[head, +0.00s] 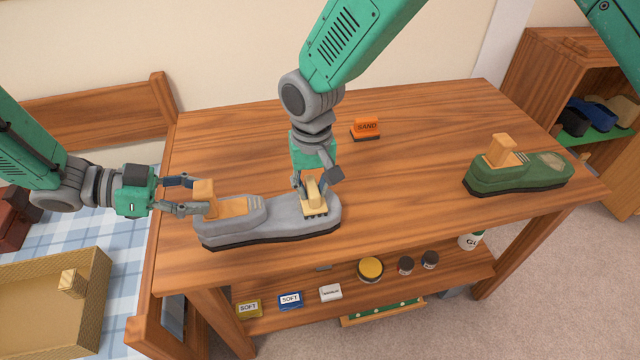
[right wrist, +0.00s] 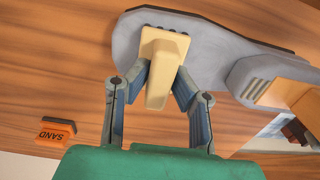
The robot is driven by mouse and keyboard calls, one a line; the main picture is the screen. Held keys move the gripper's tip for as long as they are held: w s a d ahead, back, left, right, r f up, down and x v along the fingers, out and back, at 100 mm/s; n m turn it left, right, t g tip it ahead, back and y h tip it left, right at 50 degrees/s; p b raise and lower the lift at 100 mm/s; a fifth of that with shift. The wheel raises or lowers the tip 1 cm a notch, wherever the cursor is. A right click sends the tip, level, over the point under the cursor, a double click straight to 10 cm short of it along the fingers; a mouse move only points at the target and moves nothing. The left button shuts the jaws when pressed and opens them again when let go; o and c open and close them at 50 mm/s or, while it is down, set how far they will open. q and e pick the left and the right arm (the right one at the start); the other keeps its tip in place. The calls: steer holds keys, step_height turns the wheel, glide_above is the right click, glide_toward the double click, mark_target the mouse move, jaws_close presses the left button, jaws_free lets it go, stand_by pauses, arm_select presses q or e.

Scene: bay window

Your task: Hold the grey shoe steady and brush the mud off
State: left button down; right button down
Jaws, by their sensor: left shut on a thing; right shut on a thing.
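The grey shoe (head: 268,220) lies near the front left of the table, heel end to the left. A tan wooden block (head: 207,195) rises from its opening. My left gripper (head: 190,195) is shut on this block. My right gripper (head: 318,180) is shut on the cream handle of a brush (head: 314,197), and the dark bristles rest on or just over the toe of the shoe. In the right wrist view the brush handle (right wrist: 158,85) sits between the fingers, over the grey shoe (right wrist: 215,50). I cannot make out mud; the brush and gripper cover part of the toe.
An orange SAND block (head: 366,129) lies behind the shoe. A green shoe (head: 520,172) with a wooden block stands at the right of the table (head: 420,125). The lower shelf (head: 450,275) holds small boxes, tins and jars. The table's middle is clear.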

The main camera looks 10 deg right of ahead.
arm_select(q)
steer(key=shift+d, duration=0.15)
arm_select(e)
steer(key=a, duration=0.2)
steer(key=shift+s+a+f, duration=0.15)
steer(key=shift+s+a, duration=0.05)
steer(key=shift+a, duration=0.2)
steer(key=shift+w+a, duration=0.1)
steer(key=shift+a, duration=0.05)
steer(key=shift+w+d+r, duration=0.1)
steer(key=shift+d+r, duration=0.1)
steer(key=shift+d, duration=1.4)
steer(key=shift+d+f, duration=0.15)
steer(key=shift+d, duration=2.25)
steer(key=shift+a, duration=3.85)
